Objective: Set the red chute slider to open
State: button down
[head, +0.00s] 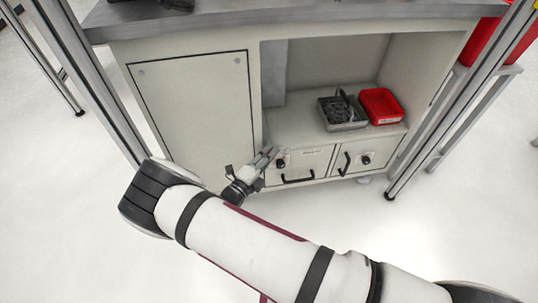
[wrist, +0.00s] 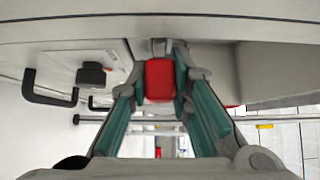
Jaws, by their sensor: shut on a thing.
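The red chute slider (wrist: 160,82) shows as a small red block in the middle of the wrist view, against the front of the cabinet. My gripper (wrist: 159,70) has one green-padded finger on each side of it and is shut on it. In the head view my gripper (head: 271,155) is at the cabinet front, just left of the drawers. The slider is hidden there, and I cannot tell its position along its travel.
The left drawer (head: 308,163) and right drawer (head: 352,157) have black handles and knobs. On the open shelf above stand a grey tray with dark parts (head: 343,112) and a red bin (head: 381,106). A closed door panel (head: 200,115) is left. Metal posts flank the cabinet.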

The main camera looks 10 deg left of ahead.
jog(key=s, duration=0.1)
jog(key=s+d+p, duration=0.1)
jog(key=s, duration=0.3)
jog(key=shift+d+f+p, duration=0.1)
jog(key=shift+d+p, duration=0.15)
jog(key=shift+p, duration=0.1)
jog(key=shift+s, duration=0.1)
jog(key=c, duration=1.4)
grip_release()
jog(key=shift+c, duration=0.2)
jog(key=v, duration=1.2)
